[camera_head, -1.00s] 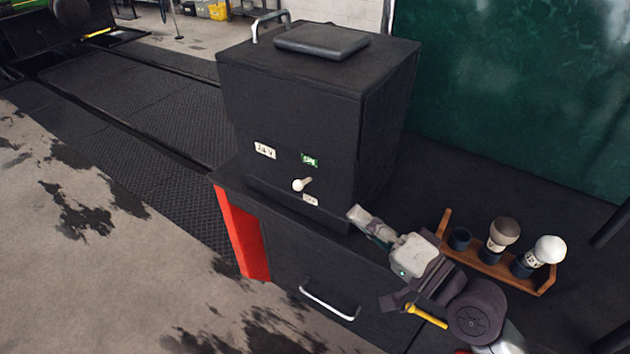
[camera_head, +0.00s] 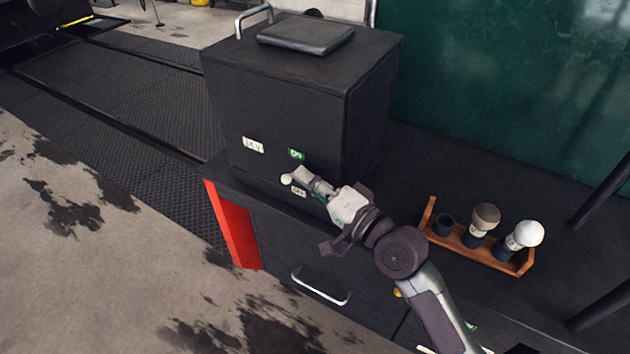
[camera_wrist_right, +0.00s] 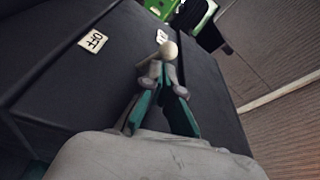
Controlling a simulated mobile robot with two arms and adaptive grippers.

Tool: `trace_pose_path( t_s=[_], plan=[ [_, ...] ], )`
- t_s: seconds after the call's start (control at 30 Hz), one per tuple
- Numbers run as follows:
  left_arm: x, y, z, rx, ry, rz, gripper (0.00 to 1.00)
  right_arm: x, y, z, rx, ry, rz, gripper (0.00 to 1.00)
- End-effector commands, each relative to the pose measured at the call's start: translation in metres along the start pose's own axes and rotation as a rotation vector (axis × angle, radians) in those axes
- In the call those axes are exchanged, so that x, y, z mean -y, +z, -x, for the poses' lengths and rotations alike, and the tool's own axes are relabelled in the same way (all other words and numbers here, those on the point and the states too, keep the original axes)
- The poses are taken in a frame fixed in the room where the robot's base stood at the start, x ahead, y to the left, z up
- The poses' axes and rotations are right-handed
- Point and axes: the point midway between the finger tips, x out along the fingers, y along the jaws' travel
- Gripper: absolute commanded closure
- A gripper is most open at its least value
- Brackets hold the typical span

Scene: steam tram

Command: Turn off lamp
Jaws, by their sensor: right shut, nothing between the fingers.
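A dark box (camera_head: 270,110) on a black cabinet carries a small switch with a pale round knob (camera_head: 287,178) on its front. A green label (camera_head: 296,154) sits above the knob and a white OFF label (camera_head: 299,192) just below it. My right gripper (camera_head: 303,175) is shut and empty, its fingertips right beside the knob. In the right wrist view the knob (camera_wrist_right: 168,49) shows just beyond the fingertips (camera_wrist_right: 162,74), with the OFF label (camera_wrist_right: 93,41) to the left. I cannot tell whether they touch. The switch stem is mostly hidden. My left gripper is not in view.
A wooden rack (camera_head: 480,257) with bulbs stands on the dark top to the right. A white voltage label (camera_head: 253,145) is left of the green one. Floor at left is open.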

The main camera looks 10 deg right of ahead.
Motion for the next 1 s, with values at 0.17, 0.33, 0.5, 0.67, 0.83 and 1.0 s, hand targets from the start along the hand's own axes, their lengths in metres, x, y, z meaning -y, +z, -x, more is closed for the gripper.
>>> trace_pose_path(
  t_s=[0.17,0.33,0.5,0.67,0.83,1.0],
  plan=[
    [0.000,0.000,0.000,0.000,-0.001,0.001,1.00,0.000,0.000,0.000,0.000,0.000,0.000,1.00],
    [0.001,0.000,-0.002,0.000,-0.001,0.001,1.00,-0.001,0.000,0.000,0.000,-0.002,0.008,1.00],
    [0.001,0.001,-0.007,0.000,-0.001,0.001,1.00,-0.002,0.002,0.001,0.001,-0.010,0.045,1.00],
    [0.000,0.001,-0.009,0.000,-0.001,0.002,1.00,-0.002,0.002,0.001,0.001,-0.016,0.064,1.00],
    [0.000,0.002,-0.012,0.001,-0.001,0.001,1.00,-0.002,0.002,0.001,0.000,-0.023,0.091,1.00],
    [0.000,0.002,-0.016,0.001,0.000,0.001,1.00,-0.003,0.003,0.001,0.001,-0.030,0.122,1.00]
  ],
)
